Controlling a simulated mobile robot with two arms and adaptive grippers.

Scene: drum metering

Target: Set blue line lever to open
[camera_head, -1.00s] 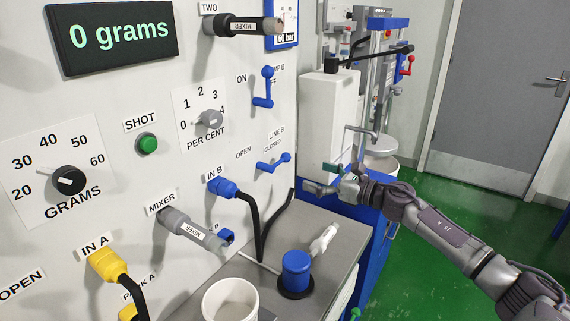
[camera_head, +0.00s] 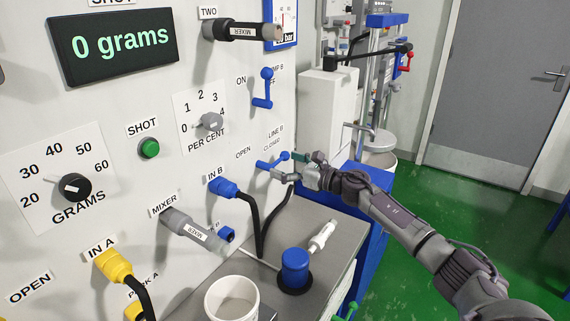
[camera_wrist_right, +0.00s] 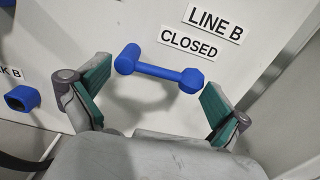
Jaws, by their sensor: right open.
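The blue line B lever (camera_head: 268,164) is on the white panel, between the OPEN label (camera_head: 243,153) on its left and the CLOSED label (camera_head: 272,142) on its right. Its knob end points right, to the CLOSED side. In the right wrist view the lever (camera_wrist_right: 158,68) lies ahead of the fingers, its knob near the right finger. My right gripper (camera_head: 285,167) is at the lever's knob end in the head view. In the wrist view my right gripper (camera_wrist_right: 146,100) is open, with nothing between its green-padded fingers. My left gripper is not in view.
The pump B lever (camera_head: 265,88) is above on the panel. The IN B blue plug (camera_head: 222,187) with its black hose is below left. A grey bench holds a blue-capped item (camera_head: 295,266) and a white cup (camera_head: 232,300). Green floor is clear at right.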

